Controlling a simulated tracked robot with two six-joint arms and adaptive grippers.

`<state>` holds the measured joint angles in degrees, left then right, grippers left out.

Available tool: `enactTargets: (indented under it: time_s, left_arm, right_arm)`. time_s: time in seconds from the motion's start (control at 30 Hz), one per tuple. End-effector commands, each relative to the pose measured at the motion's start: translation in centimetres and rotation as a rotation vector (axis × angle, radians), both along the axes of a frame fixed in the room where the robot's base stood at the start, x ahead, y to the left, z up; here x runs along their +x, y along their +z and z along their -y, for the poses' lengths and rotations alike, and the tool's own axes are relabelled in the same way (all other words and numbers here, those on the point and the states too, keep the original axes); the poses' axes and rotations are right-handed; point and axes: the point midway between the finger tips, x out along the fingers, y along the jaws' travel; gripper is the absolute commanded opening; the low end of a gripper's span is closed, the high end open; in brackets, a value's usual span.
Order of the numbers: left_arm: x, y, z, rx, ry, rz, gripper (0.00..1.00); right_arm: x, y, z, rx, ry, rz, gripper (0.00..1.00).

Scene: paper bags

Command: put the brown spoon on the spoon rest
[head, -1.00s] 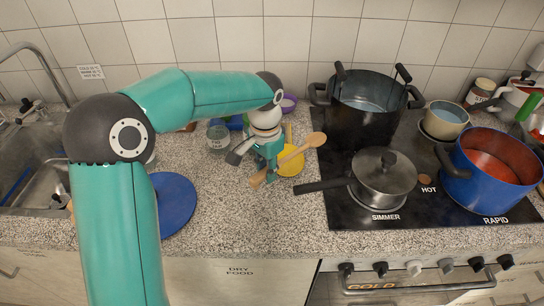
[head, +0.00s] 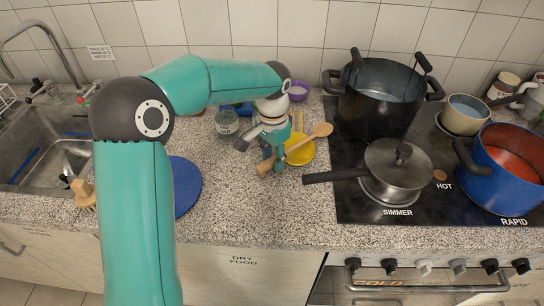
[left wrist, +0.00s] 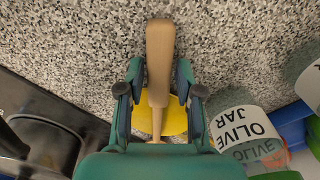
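The brown spoon (head: 306,139) is wooden and lies slantwise across my left gripper in the head view, bowl to the upper right, handle end to the lower left. In the left wrist view its thick handle (left wrist: 159,60) runs between the two fingers. My left gripper (head: 270,155) is shut on this handle; it also shows in the left wrist view (left wrist: 159,85). The yellow spoon rest (head: 302,155) lies on the counter behind and below the spoon, partly hidden by it. It also shows beneath the spoon in the left wrist view (left wrist: 175,118). My right gripper is not in view.
The stove at right holds a black pot (head: 378,105), a lidded saucepan (head: 398,172) with its handle towards the spoon, and a blue pot (head: 495,175). A glass jar (head: 227,122) and purple bowl (head: 298,91) stand behind. A blue disc (head: 186,187) lies left.

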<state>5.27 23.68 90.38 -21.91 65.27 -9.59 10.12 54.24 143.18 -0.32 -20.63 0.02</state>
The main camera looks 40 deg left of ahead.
Motion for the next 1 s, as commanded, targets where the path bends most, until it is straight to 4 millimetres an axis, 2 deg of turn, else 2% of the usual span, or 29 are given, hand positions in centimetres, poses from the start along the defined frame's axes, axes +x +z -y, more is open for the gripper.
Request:
enactTargets:
  time_s: [0.33, 0.47, 0.57, 1.0]
  left_arm:
    - [0.1, 0.1, 0.1, 0.0, -0.002, 0.0, 0.48]
    - [0.1, 0.7, 0.1, 0.001, -0.003, 0.002, 0.48]
    - [0.2, 2.0, 0.1, 0.001, -0.002, 0.004, 0.48]
    - [0.1, 10.3, 0.2, 0.0, -0.003, 0.003, 0.48]
  right_arm:
    - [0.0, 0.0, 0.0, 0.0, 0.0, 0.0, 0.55]
    - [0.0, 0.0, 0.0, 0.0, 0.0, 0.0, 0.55]
    - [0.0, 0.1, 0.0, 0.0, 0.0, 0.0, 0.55]
    - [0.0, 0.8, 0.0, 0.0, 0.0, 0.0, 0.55]
